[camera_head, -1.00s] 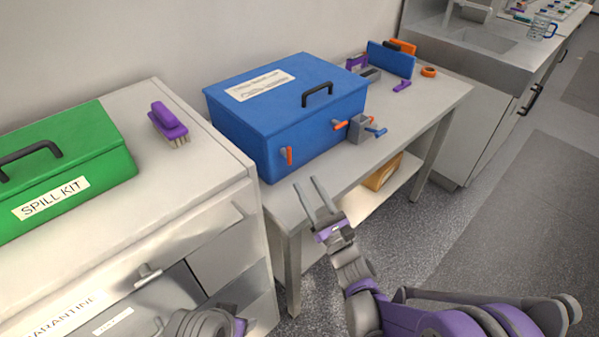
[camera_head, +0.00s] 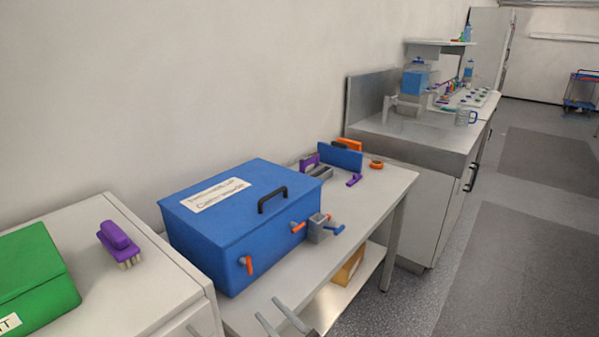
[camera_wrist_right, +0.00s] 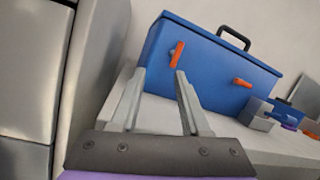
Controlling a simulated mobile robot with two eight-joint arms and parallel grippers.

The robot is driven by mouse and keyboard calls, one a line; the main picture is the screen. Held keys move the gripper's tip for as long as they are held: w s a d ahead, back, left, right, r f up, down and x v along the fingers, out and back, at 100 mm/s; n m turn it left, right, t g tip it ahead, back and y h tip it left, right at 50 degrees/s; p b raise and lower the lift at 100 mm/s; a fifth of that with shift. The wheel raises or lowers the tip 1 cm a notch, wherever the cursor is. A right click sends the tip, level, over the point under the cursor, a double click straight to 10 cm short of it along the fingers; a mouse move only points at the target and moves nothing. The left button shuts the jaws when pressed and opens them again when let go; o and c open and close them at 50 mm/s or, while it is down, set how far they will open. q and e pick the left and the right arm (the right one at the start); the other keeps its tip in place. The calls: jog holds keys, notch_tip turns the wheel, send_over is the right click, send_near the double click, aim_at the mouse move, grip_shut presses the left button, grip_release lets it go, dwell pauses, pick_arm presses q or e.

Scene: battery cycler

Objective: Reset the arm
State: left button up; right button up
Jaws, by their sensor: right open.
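My right gripper (camera_head: 281,318) shows at the bottom edge of the head view, its two grey fingers apart and empty. It is in front of the near edge of the table that holds a blue box (camera_head: 240,219). In the right wrist view the open fingers (camera_wrist_right: 157,72) point toward the blue box's front, which has orange-handled latches (camera_wrist_right: 177,54). Nothing is between the fingers. Most of my right arm is below the head view. My left gripper is not in view.
The grey table (camera_head: 345,222) also carries a small grey vise-like block (camera_head: 318,228) and an upright blue panel (camera_head: 340,158). A green case (camera_head: 40,270) and purple brush (camera_head: 118,243) sit on the left cabinet. A sink counter (camera_head: 420,128) stands beyond. The floor (camera_head: 440,290) at right is clear.

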jog(key=s+d+f+n+g+h, duration=0.2)
jog(key=s+f+n+g, duration=0.15)
jog(key=s+n, duration=0.3)
jog(key=s+d+f+n+g+h, duration=0.25)
jog(key=s+n+g, duration=0.2)
jog(key=n, duration=0.35)
jog(key=s+d+f+n+g+h, duration=0.1)
jog(key=s+d+f+n+h, duration=0.25)
jog(key=s+d+h, duration=0.5)
jog(key=s+d+f+n+g+h, duration=0.1)
jog(key=s+d+f+n+h, duration=0.35)
jog(key=d, duration=0.65)
pick_arm(q)
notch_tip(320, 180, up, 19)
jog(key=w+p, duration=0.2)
jog(key=p, duration=1.5)
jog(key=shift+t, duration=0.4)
pick_arm(e)
notch_tip(320, 180, up, 20)
jog(key=w+t+y, duration=0.1)
jog(key=y, duration=0.1)
jog(key=shift+w+r+n, duration=0.15)
jog(key=shift+r+n, duration=0.05)
jog(key=shift+n, duration=0.15)
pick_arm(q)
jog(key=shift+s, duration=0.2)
pick_arm(e)
jog(key=shift+a, duration=0.1)
